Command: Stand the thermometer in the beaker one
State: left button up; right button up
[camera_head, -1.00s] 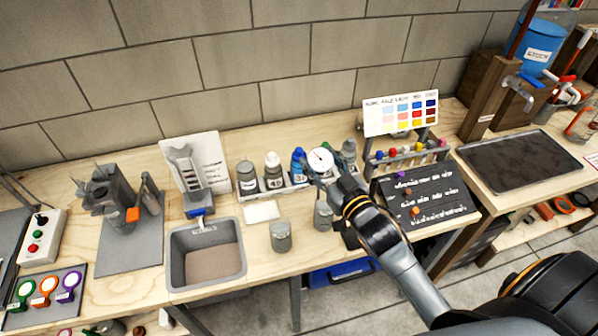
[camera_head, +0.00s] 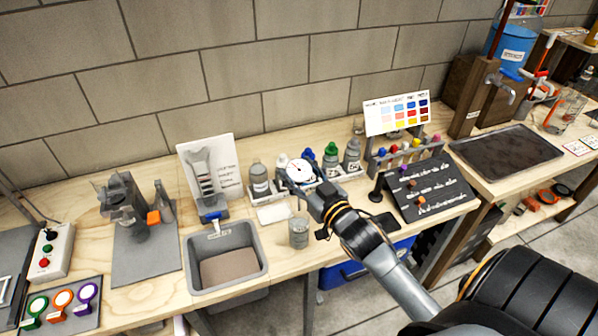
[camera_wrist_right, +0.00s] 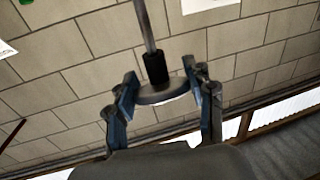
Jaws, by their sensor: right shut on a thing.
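The thermometer has a round white dial (camera_head: 300,171) and a thin metal stem (camera_wrist_right: 147,25). My right gripper (camera_head: 312,189) is shut on the dial head; the right wrist view shows both fingers (camera_wrist_right: 166,92) around its rim. In that view the stem runs away from the gripper; in the head view it cannot be made out. A grey glass beaker (camera_head: 299,232) stands upright on the bench, just below the dial in the picture. Its label is unreadable, so I cannot tell if it is number one. My left gripper is not in view.
A row of capped bottles (camera_head: 259,181) stands behind the gripper. A grey sink tray (camera_head: 226,285) lies left of the beaker. A rack of coloured tubes (camera_head: 404,155) and a black sign (camera_head: 432,194) stand right. A white pad (camera_head: 273,214) lies behind the beaker.

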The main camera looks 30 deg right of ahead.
aim_at(299, 210)
notch_tip(299, 210, down, 2)
jog(key=shift+f+b, duration=0.2)
jog(key=shift+b, duration=0.65)
jog(key=shift+f+b, duration=1)
jog(key=shift+f, duration=0.6)
jog(key=shift+f+b, duration=0.85)
jog(key=shift+f, duration=0.55)
pick_arm(q)
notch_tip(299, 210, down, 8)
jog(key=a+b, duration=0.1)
jog(key=b, duration=0.1)
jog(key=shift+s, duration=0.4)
pick_arm(e)
jog(key=shift+f, duration=1.55)
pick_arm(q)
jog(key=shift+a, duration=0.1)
pick_arm(e)
jog(key=o, duration=1.2)
jog(key=shift+o, duration=0.2)
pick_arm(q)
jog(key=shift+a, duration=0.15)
pick_arm(e)
jog(key=s, duration=1.2)
jog(key=shift+a, duration=0.2)
